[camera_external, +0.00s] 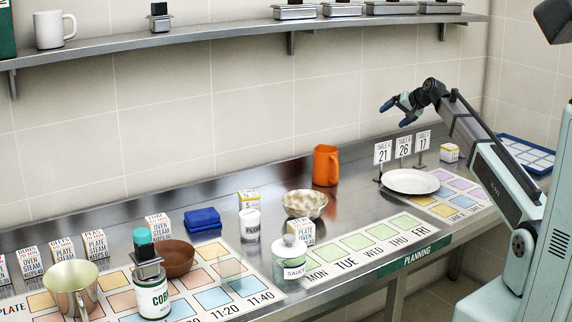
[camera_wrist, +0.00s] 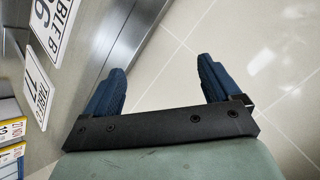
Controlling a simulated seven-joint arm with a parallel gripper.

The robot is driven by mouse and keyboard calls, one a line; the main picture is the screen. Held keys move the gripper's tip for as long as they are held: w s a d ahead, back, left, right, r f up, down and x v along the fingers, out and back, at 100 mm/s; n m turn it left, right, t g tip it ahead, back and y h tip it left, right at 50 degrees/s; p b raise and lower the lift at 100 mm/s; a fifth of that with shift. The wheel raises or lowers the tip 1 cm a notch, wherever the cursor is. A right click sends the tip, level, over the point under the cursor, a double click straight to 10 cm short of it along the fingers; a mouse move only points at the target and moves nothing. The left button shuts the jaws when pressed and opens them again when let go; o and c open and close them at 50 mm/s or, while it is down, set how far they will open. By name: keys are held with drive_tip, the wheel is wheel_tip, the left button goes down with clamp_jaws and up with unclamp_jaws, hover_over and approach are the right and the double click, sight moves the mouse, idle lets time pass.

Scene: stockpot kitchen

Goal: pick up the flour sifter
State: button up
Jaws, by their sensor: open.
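A shiny metal cup with a side handle (camera_external: 72,287), which looks like the flour sifter, stands upright at the front left of the counter in the external view. My gripper (camera_external: 396,113) is far from it, raised in the air above the right part of the counter, near the numbered table cards. In the wrist view my gripper (camera_wrist: 162,70) has its two blue fingers wide apart with nothing between them. The sifter is not in the wrist view.
A green-labelled can (camera_external: 152,299) with a dark-and-teal item above it stands right of the sifter. A shelf (camera_external: 240,29) runs above.

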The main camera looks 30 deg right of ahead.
drive_tip(key=w+a+f+n+g+y, duration=0.15)
drive_tip(key=a+n, duration=0.35)
drive_tip(key=a, duration=1.6)
drive_tip(key=n+g, duration=0.5)
drive_tip(key=n, duration=0.6)
approach(255, 213)
drive_tip(key=x, duration=0.8)
drive_tip(key=shift+w+f, duration=0.1)
drive_tip(key=shift+w, duration=0.05)
drive_tip(key=shift+s+a+x, duration=0.1)
drive_tip(key=shift+x, duration=1.2)
drive_tip(key=shift+s+a+x, duration=0.1)
drive_tip(key=shift+x, duration=1.2)
drive_tip(key=c, duration=1.2)
